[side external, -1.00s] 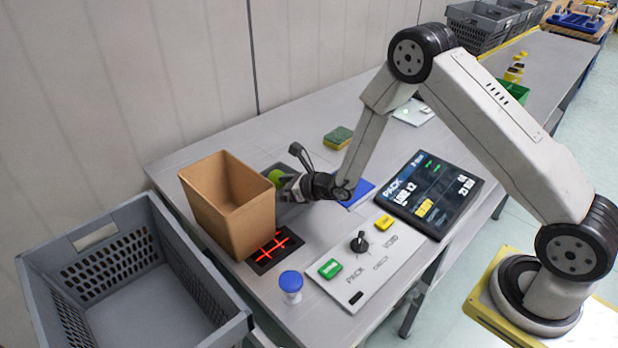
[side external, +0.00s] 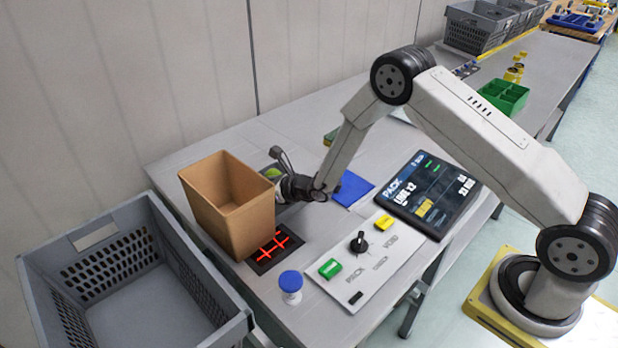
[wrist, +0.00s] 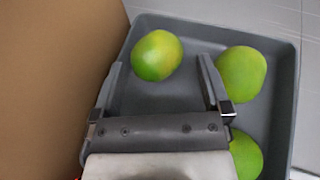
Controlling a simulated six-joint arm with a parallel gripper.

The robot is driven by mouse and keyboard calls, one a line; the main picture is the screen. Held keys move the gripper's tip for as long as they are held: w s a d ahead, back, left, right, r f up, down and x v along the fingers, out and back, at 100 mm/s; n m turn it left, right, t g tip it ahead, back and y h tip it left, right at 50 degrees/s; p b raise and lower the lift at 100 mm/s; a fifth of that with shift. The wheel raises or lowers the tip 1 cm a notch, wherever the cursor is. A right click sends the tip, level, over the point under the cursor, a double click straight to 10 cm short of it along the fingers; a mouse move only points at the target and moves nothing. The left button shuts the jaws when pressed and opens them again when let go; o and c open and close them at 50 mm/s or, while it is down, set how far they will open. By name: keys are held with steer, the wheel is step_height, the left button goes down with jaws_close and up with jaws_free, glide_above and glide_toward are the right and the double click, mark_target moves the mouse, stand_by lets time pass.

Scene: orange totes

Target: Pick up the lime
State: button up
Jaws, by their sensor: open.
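Three green limes lie in a shallow grey tray (wrist: 284,110) in the wrist view. One yellow-green lime (wrist: 157,55) is at the upper middle, just beyond and between my fingertips. A second lime (wrist: 241,74) is outside my right finger, very close to it. A third lime (wrist: 245,155) is lower right, partly hidden by my gripper. My gripper (wrist: 160,75) is open, with nothing held between its fingers. In the side view my gripper (side external: 276,182) is low over the tray, and a bit of one lime (side external: 271,172) shows beside it.
A tall brown cardboard box (side external: 230,215) stands right beside the tray and fills the left of the wrist view. A grey crate (side external: 215,340) is at front left. A blue-lidded jar (side external: 290,285), button panel (side external: 365,260) and screen (side external: 432,195) are nearer my base.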

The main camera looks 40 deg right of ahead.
steer(key=shift+w+a+f, duration=0.25)
steer(key=shift+w+f, duration=0.3)
steer(key=shift+w+a+f, duration=0.15)
steer(key=shift+w+f, duration=0.05)
steer(key=shift+f, duration=0.05)
jaws_close()
steer(key=shift+w, duration=0.1)
steer(key=shift+w+r, duration=0.15)
steer(key=shift+r, duration=0.1)
stand_by(0.9)
